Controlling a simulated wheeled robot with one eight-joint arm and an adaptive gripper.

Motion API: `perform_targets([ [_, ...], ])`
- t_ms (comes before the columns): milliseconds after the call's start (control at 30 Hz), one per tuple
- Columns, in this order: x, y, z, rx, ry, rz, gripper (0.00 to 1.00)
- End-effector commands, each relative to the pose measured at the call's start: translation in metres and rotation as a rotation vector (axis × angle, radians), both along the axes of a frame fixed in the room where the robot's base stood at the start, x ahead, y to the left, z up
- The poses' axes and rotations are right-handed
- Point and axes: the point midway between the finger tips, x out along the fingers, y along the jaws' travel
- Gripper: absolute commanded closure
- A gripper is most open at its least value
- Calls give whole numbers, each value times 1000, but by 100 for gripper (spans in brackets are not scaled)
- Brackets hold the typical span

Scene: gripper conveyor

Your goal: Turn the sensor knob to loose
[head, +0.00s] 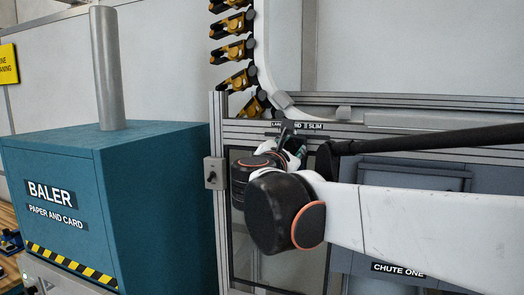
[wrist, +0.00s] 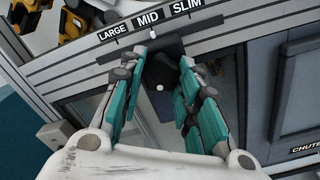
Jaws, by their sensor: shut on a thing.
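My gripper (wrist: 168,62) is at a rail with a label strip reading LARGE, MID and SLIM (wrist: 150,20). Its teal-padded fingers stand apart on either side of a dark handle (wrist: 160,68) just below the strip, and are shut on it. A small white marker (wrist: 152,33) sits under MID. No label reading "loose" can be made out. In the head view my gripper (head: 286,135) is at the same strip (head: 298,126), and my wrist hides most of the handle. A small grey box with a black knob (head: 212,174) is on the post to the left.
A teal baler (head: 105,200) stands at the left. Yellow and black grippers (head: 235,50) hang on a white curved track above. A panel marked CHUTE ONE (head: 398,269) is at the lower right, behind my arm. The metal rail and post are close around my gripper.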

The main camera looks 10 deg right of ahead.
Motion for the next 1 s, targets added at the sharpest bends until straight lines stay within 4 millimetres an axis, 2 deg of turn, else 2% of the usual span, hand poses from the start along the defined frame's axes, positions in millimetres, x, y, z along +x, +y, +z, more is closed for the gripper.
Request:
perform_targets([
  [233,-1,0,-2,4,1,-1,93],
  [267,-1,0,-2,4,1,-1,67],
  [333,-1,0,-2,4,1,-1,51],
  [367,-1,0,-2,4,1,-1,49],
  [767,-4,3,-1,2,0,1,49],
  [867,-14,8,-1,2,0,3,49],
  [1000,-37,22,-1,2,0,4,49],
])
